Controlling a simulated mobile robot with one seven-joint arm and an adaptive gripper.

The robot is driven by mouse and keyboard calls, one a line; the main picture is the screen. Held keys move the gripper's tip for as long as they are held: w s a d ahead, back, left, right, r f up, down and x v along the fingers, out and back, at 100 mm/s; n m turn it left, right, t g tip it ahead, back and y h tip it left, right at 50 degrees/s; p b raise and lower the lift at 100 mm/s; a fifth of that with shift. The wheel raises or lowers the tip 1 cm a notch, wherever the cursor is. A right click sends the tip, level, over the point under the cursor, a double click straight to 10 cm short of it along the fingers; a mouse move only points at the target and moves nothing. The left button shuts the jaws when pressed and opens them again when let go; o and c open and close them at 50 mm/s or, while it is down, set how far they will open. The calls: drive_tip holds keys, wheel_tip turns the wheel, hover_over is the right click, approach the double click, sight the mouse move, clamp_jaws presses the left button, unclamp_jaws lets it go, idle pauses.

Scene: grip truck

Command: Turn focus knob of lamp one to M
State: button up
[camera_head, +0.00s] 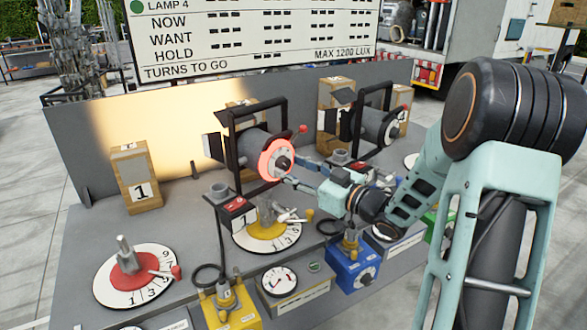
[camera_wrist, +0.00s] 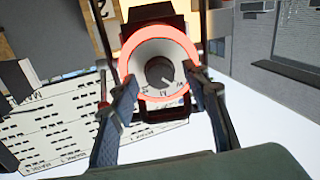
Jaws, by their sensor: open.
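A black stage lamp (camera_head: 245,145) in a dark yoke stands on the grey bench. Its number cannot be read. My gripper (camera_head: 296,169) is open just behind the lamp. In the wrist view its fingers (camera_wrist: 160,94) straddle the ring's lower half, one on each side; contact cannot be told.
A second lamp (camera_head: 372,125) stands to the right. A dial marked with numbers (camera_head: 118,288), a yellow box (camera_head: 240,312) and a blue box (camera_head: 350,272) occupy the bench front. A sign board (camera_head: 250,35) rises behind.

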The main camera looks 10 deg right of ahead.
drive_tip(key=c, duration=1.2)
drive_tip(key=shift+o, duration=0.2)
drive_tip(key=shift+m+p, duration=0.3)
drive_tip(key=m+p, duration=0.2)
drive_tip(key=shift+r+m, duration=0.1)
drive_tip(key=shift+m, duration=0.2)
drive_tip(key=m+p, duration=0.3)
drive_tip(key=m, duration=0.2)
drive_tip(key=shift+m+p, duration=0.3)
drive_tip(key=shift+p, duration=0.1)
drive_tip(key=shift+f, duration=0.2)
drive_tip(key=o, duration=1.2)
drive_tip(key=shift+c, duration=0.2)
